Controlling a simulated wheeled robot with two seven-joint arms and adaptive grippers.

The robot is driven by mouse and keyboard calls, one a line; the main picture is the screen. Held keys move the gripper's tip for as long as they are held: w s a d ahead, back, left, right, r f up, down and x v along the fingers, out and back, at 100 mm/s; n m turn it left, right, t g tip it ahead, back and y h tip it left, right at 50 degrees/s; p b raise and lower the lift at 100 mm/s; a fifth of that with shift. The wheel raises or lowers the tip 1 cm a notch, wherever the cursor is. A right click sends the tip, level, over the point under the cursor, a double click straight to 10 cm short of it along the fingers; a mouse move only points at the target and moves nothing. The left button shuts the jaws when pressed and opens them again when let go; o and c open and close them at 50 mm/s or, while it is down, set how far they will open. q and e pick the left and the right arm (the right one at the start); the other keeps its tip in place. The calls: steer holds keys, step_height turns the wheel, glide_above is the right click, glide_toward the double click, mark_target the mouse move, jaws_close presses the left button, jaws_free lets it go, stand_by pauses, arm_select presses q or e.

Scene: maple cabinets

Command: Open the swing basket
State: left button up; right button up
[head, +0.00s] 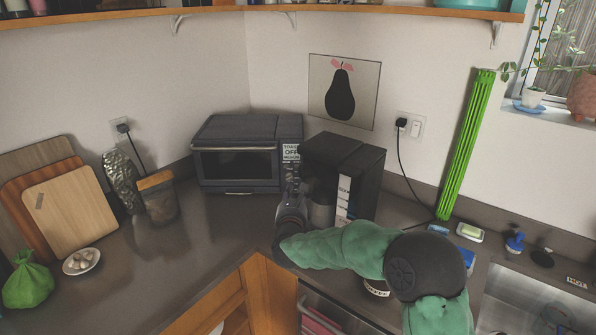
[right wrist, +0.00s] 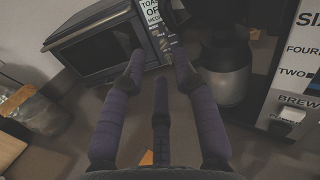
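The black coffee maker (head: 361,159) stands on the counter in the corner, with a labelled front panel that also shows in the right wrist view (right wrist: 292,85). A metal carafe (right wrist: 229,72) sits under its upper part. I cannot make out the swing basket clearly; it is hidden or lost in the dark upper housing. My right gripper (head: 292,180) is just left of the coffee maker, in front of the toaster oven's right end. My left gripper is out of view.
A dark toaster oven (head: 236,163) stands left of the coffee maker. Cutting boards (head: 70,212), a green bag (head: 27,285) and a small plate (head: 82,261) are at far left. A sink (head: 520,295) is at right. The counter's left middle is clear.

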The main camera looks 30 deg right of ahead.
steer(key=shift+m, duration=0.5)
steer(key=x, duration=0.3)
steer(key=r+x, duration=0.1)
steer(key=x, duration=0.3)
steer(key=d+x, duration=0.1)
steer(key=x, duration=0.3)
steer(key=shift+s+r, duration=0.2)
steer(key=shift+r, duration=0.05)
jaws_close()
